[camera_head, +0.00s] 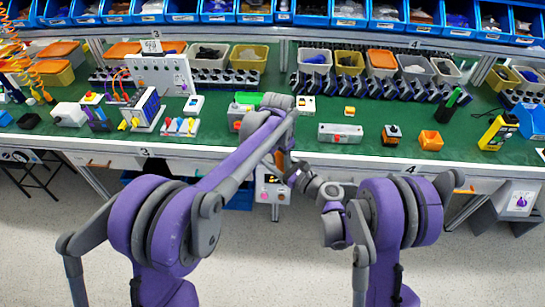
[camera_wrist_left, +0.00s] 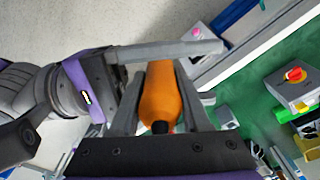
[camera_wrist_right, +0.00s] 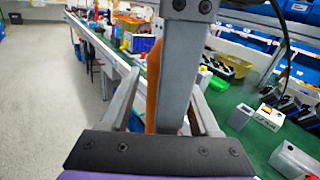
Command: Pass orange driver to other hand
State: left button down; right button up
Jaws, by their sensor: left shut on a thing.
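The orange driver's handle (camera_wrist_left: 160,100) shows in the left wrist view. My left gripper (camera_wrist_left: 160,72) is shut on it, with a finger along each side. A grey finger of my right gripper crosses over the far end of the handle. In the right wrist view the driver (camera_wrist_right: 152,88) is a narrow orange strip partly hidden by a grey finger of my left gripper. The spread fingers of my right gripper (camera_wrist_right: 168,85) lie on either side of it, apart.
The green bench (camera_head: 300,150) carries a grey box with a red button (camera_head: 340,133), an orange block (camera_head: 431,140) and a yellow device (camera_head: 497,132). A white panel (camera_head: 160,73) stands at the back left. Parts bins line the back. The floor before the bench is clear.

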pick_arm(q)
jog(key=shift+w, duration=0.1)
pick_arm(e)
jog(key=c, duration=0.7)
jog(key=shift+s+a, duration=0.15)
grip_shut()
pick_arm(q)
jog(key=c, duration=0.5)
grip_release()
jog(key=shift+o, duration=1)
